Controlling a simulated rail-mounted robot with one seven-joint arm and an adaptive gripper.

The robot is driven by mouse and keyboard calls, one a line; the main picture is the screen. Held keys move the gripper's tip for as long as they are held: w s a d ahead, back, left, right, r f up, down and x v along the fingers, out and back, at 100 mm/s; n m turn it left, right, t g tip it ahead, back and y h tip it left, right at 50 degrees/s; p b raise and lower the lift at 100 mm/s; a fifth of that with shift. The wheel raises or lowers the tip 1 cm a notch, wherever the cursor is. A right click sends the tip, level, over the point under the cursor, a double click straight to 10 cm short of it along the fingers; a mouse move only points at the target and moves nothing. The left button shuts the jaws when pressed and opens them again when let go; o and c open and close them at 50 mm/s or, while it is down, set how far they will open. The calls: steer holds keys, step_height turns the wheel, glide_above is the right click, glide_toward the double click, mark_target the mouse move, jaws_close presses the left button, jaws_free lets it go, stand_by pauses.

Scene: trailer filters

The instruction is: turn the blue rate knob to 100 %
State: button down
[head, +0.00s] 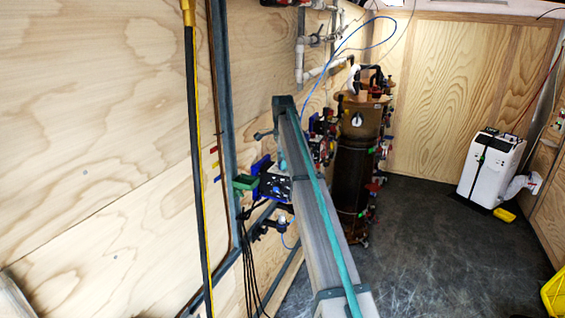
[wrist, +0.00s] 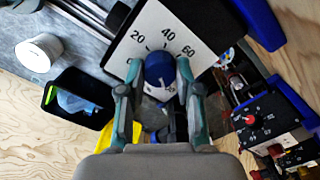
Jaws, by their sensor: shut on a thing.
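The blue rate knob (wrist: 160,66) is in the upper middle of the wrist view, against a white scale plate (wrist: 150,30) marked 20, 40 and 60. A white rounded part with small dark marks sits just below the blue part. My gripper (wrist: 159,80) has one teal finger on each side of the knob and is shut on it. The 100 mark does not show, and the knob's pointer cannot be read. In the head view I cannot make out the gripper or the knob.
A black panel with a red knob (wrist: 249,119) is close on the right in the wrist view. A black box with a green strip (wrist: 50,95) is on the left.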

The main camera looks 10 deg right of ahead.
steer(key=c, duration=0.8)
jaws_free()
step_height(320, 180, up, 12)
steer(key=shift+r, duration=0.1)
